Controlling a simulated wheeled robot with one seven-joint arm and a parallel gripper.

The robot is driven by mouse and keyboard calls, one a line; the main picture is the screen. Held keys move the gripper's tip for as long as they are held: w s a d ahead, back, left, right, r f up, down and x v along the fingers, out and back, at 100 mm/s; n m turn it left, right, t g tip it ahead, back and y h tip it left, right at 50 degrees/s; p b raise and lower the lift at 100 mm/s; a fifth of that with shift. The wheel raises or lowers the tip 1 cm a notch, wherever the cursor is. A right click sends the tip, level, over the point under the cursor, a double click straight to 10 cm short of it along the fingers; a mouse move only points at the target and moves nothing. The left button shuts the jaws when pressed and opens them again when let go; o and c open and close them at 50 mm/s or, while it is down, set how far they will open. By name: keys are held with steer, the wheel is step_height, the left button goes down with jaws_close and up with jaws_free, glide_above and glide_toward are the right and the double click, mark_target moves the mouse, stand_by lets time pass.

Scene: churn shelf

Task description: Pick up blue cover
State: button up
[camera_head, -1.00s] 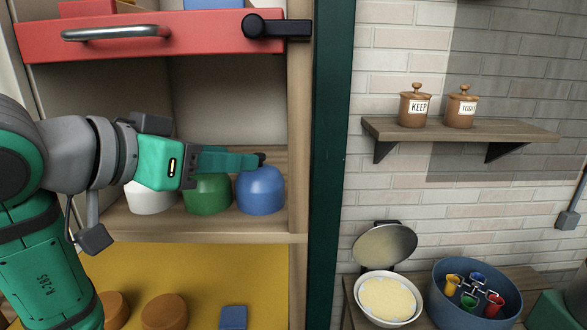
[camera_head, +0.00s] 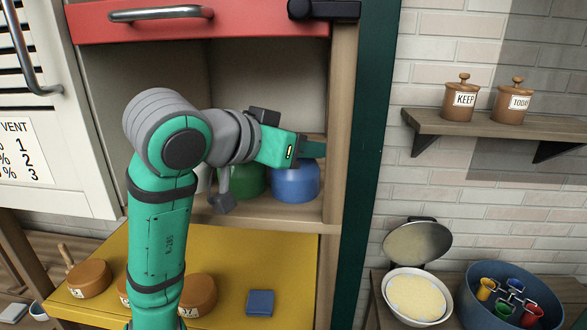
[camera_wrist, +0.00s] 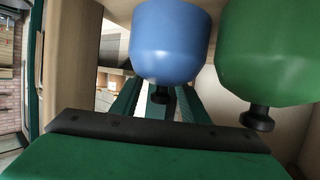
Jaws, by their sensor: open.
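The blue cover (camera_head: 296,183) is a dome standing on the cupboard shelf, close to its right post. Its upper part is hidden by my gripper (camera_head: 312,149) in the head view. In the wrist view the blue cover (camera_wrist: 170,42) appears upside down, with a black knob at its tip. My gripper (camera_wrist: 160,100) is open, with one green finger on each side of the knob in the picture. I cannot tell whether a finger touches the knob.
A green cover (camera_head: 248,181) stands just left of the blue one. The wooden post (camera_head: 340,120) is close on the right, and a red drawer (camera_head: 200,22) is above. A yellow surface (camera_head: 228,260) with brown pieces and a blue block (camera_head: 260,303) lies below.

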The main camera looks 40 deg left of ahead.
steer(key=shift+w+a, duration=0.1)
steer(key=shift+w, duration=0.1)
jaws_close()
stand_by(0.3)
